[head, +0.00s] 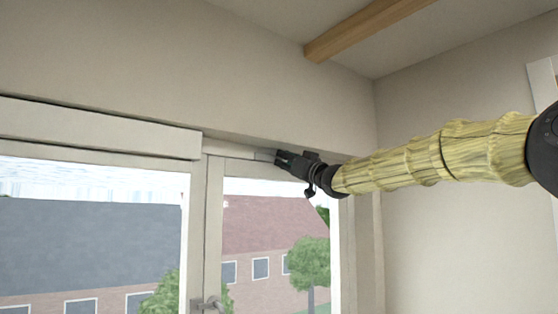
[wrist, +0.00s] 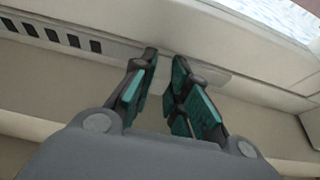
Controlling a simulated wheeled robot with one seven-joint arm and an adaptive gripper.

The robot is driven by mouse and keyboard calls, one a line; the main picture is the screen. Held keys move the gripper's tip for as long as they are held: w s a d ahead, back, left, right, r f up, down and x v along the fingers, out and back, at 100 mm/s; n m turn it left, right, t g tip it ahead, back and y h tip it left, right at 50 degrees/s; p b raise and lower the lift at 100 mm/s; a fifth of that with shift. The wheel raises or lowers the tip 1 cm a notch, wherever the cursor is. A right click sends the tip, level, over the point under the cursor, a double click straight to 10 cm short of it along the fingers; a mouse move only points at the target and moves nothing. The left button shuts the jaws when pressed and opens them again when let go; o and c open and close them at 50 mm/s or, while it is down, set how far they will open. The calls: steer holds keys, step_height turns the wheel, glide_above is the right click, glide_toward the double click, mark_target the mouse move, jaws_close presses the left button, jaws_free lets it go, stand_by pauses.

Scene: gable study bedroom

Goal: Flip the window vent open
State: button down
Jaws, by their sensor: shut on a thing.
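The window vent (head: 263,154) is a narrow grey strip along the top of the right-hand window pane, under the wall overhang. In the wrist view the vent (wrist: 114,50) shows a row of dark slots at its left part and a plain strip to the right. My gripper (head: 281,157) reaches it from the right. In the wrist view my gripper (wrist: 165,66) has its teal-padded fingers close together at the strip, with a narrow gap between them. It is shut on part of the vent; the gripped part is mostly hidden by the fingers.
A pale box-like casing (head: 100,128) runs above the left pane. A window handle (head: 207,304) sits on the middle frame below. A wooden beam (head: 365,30) crosses the ceiling above. The right wall (head: 450,240) stands close to the window; the space before the panes is clear.

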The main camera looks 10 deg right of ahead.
steer(key=c, duration=1.6)
jaws_free()
steer(key=shift+d+r, duration=0.15)
steer(key=shift+c, duration=0.2)
steer(key=shift+o, duration=1.3)
steer(key=v, duration=1.2)
steer(key=shift+d+f, duration=0.25)
steer(key=shift+w+a, duration=0.1)
steer(key=shift+w, duration=0.05)
